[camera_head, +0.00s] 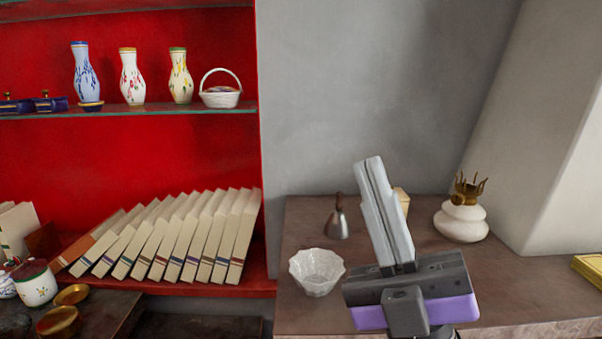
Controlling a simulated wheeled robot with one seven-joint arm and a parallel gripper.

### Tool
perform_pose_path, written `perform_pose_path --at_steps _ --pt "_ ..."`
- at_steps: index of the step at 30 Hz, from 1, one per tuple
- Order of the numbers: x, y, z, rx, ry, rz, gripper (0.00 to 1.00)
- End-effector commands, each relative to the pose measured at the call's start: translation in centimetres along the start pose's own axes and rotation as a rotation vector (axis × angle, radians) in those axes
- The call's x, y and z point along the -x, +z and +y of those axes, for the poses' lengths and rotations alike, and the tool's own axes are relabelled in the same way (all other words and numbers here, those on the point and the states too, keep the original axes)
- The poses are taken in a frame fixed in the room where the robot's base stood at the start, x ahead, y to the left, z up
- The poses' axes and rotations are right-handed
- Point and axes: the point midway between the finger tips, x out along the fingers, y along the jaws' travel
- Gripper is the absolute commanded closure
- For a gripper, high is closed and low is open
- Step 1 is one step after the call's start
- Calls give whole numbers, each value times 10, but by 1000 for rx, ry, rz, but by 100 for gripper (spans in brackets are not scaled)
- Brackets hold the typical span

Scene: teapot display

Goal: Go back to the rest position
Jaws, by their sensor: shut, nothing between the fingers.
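My gripper (370,165) stands upright at the lower middle right, its two long grey fingers pressed together and pointing up. Nothing shows between them. Its dark body with a purple band is at the bottom of the view. It appears in front of a brown wooden table (500,282) and covers part of it. A white scalloped bowl (316,272) is just left of the gripper. A small bell-like metal thing with a dark handle (337,222) stands behind the bowl. A pale block-like thing (402,199) is partly hidden behind the fingers.
A white rounded vessel with a gold crown-like top (461,222) stands at the table's back right. On the left, a red shelf holds vases (131,78), a white basket (221,92) and several leaning books (165,236). A yellow thing (588,270) is at the right edge.

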Motion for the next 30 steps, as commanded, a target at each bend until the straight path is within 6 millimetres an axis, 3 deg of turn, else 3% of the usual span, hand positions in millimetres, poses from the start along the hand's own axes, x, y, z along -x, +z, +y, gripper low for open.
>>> perform_pose_path --at_steps 7,14,23,30 --pt "90 30 9 -243 96 -324 100" --pt "182 36 9 -413 160 -602 100" --pt "304 8 8 -554 192 -950 100" --pt "388 -38 17 -585 149 -1205 100"
